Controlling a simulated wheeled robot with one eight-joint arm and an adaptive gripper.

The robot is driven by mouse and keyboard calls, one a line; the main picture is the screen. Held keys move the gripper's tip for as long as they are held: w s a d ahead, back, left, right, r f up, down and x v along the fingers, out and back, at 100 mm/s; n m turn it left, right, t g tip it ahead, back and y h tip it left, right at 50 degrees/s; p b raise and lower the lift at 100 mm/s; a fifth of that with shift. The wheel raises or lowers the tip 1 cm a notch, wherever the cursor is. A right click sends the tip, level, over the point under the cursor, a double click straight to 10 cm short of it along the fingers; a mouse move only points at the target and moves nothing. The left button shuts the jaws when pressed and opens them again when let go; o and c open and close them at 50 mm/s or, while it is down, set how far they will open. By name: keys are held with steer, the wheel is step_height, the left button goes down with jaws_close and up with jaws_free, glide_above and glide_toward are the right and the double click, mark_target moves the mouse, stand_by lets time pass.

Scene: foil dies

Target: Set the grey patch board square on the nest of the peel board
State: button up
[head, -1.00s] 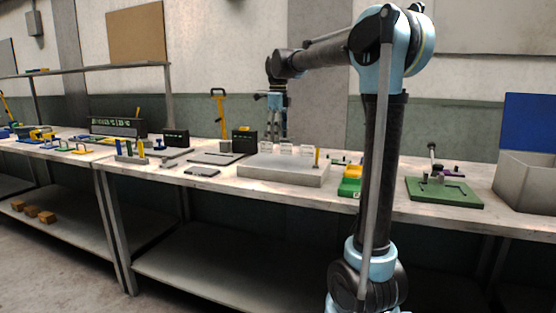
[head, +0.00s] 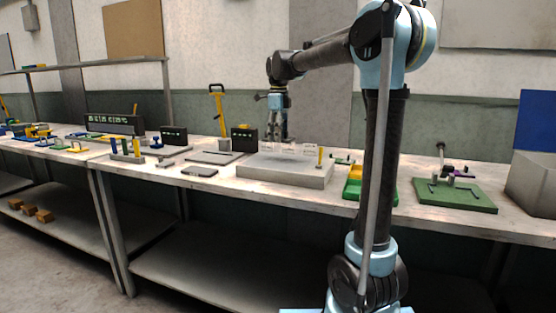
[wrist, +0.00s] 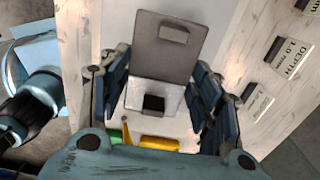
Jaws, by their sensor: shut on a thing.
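My gripper (wrist: 160,97) is shut on the grey patch board (wrist: 158,55), a flat plate with a small raised block; a paler part with a black square shows between the fingers. In the head view my gripper (head: 282,120) hangs over the pale grey slab, and the held board is hard to make out. A green board (head: 470,202) lies at the right of the bench, with dark angled rails, small posts and an upright lever. It looks like the peel board, but I cannot be sure.
The pale slab (head: 285,171) has a yellow post (head: 320,157) and clear upright plates near its back. A green and yellow tray (head: 354,188) lies between slab and green board. A grey bin (head: 533,182) stands far right.

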mark_target(279, 160)
steer(key=shift+f, duration=4)
steer(key=o, duration=1.1)
steer(key=shift+c, duration=0.2)
